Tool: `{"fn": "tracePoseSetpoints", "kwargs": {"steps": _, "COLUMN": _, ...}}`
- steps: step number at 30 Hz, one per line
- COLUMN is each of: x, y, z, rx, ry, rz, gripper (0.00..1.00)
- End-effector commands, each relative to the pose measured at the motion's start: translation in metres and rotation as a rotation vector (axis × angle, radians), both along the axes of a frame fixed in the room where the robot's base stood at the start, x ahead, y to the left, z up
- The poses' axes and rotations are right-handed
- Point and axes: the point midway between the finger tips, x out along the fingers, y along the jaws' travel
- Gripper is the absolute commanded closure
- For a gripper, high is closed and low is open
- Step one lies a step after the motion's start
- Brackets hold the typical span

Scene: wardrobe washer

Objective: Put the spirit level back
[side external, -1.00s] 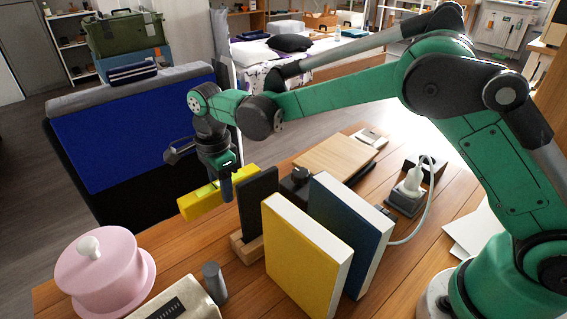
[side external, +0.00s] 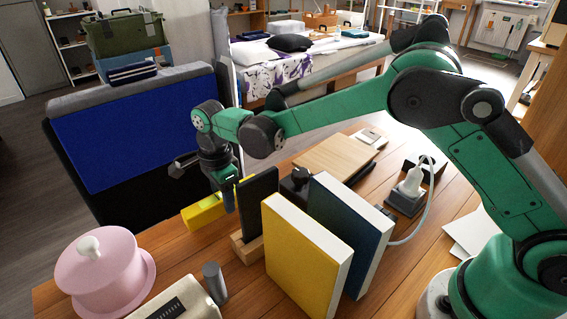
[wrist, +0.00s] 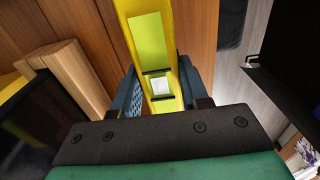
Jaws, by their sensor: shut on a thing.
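The yellow spirit level (side external: 204,212) is held in my gripper (side external: 228,198) above the far left edge of the table, beside a dark upright panel in a wooden stand. In the wrist view the spirit level (wrist: 150,45) runs between the two blue fingers of my gripper (wrist: 157,88), with its pale vial window between them. My gripper is shut on it. In the side view the dark panel hides part of its right end.
The dark panel (side external: 258,200) in its wooden stand (side external: 245,248) is close to the right of my gripper. A yellow book (side external: 300,255) and a blue book (side external: 350,225) stand nearby. A pink lidded pot (side external: 100,275) and grey cylinder (side external: 214,280) are at the front left. A wooden board (side external: 330,156) lies behind.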

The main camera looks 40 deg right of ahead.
Motion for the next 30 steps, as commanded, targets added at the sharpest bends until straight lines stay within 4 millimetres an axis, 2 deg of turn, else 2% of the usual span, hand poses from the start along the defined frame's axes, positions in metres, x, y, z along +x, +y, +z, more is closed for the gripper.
{"fn": "tracePoseSetpoints", "kwargs": {"steps": 5, "x": 0.000, "y": 0.000, "z": -0.008, "rx": 0.000, "ry": 0.000, "rz": 0.000, "gripper": 1.00}}
{"fn": "tracePoseSetpoints", "kwargs": {"steps": 28, "x": 0.000, "y": 0.000, "z": -0.015, "rx": 0.000, "ry": 0.000, "rz": 0.000, "gripper": 1.00}}
{"fn": "tracePoseSetpoints", "kwargs": {"steps": 29, "x": 0.000, "y": 0.000, "z": -0.015, "rx": 0.000, "ry": 0.000, "rz": 0.000, "gripper": 0.58}}
{"fn": "tracePoseSetpoints", "kwargs": {"steps": 30, "x": 0.000, "y": 0.000, "z": -0.015, "rx": 0.000, "ry": 0.000, "rz": 0.000, "gripper": 0.47}}
